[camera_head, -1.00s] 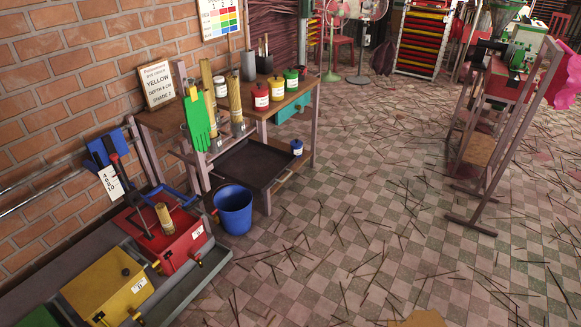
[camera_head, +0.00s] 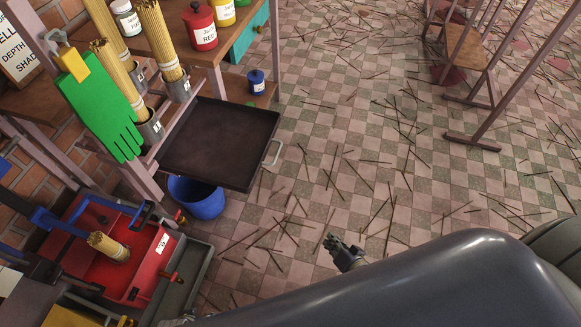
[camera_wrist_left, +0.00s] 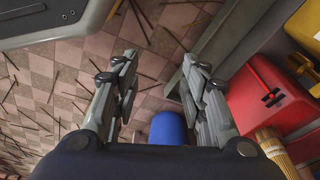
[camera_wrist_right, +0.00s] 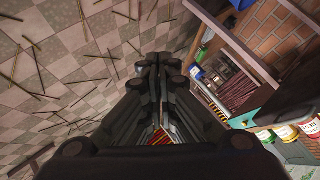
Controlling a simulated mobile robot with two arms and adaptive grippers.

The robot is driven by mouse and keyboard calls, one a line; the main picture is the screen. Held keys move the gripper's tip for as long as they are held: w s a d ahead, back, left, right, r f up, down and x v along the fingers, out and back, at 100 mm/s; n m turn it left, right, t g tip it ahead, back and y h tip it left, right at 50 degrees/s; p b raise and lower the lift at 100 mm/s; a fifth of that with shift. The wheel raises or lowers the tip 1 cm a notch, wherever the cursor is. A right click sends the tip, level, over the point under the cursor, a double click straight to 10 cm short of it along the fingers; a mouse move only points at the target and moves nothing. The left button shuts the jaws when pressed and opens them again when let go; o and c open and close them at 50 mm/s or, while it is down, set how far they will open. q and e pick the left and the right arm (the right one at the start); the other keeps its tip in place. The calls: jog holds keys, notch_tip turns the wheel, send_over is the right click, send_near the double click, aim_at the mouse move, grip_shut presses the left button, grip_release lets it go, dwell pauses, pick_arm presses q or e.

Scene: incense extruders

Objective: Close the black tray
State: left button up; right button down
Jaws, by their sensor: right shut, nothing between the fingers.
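The black tray (camera_head: 222,138) is pulled out from under the wooden table in the head view, above the floor, with a pale handle (camera_head: 274,152) on its right front edge. It looks empty. My right gripper (camera_head: 334,244) is shut and empty, right of and in front of the tray, apart from the handle. Its closed fingers also show in the right wrist view (camera_wrist_right: 158,64), where I cannot make out the black tray. My left gripper (camera_wrist_left: 158,60) is open and empty in the left wrist view, with its fingers spread above the floor.
A blue bucket (camera_head: 198,197) stands below the tray's front left; it also shows in the left wrist view (camera_wrist_left: 168,128). A red extruder box (camera_head: 105,250) is at lower left. A small blue jar (camera_head: 256,82) stands behind the tray. Tiled floor to the right is mostly clear, with scattered sticks.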

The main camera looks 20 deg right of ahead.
jog(key=w+a+r+m+t+y+b, duration=0.1)
jog(key=w+r+m+t+b, duration=0.45)
jog(key=r, duration=0.25)
jog(key=w+r+m+t+y+b, duration=0.1)
jog(key=w+r+m+t+b, duration=0.3)
jog(key=w+r, duration=0.3)
pick_arm(q)
notch_tip(320, 180, up, 15)
jog(key=w+t+b, duration=0.1)
jog(key=w, duration=0.1)
jog(key=shift+f+b, duration=0.15)
jog(key=shift+b, duration=0.15)
pick_arm(e)
jog(key=w+a+r, duration=0.3)
jog(key=w+a, duration=0.2)
jog(key=w, duration=0.5)
jog(key=shift+a+r, duration=0.15)
jog(key=shift+r, duration=0.05)
jog(key=shift+w+g, duration=0.1)
jog(key=shift+g, duration=0.15)
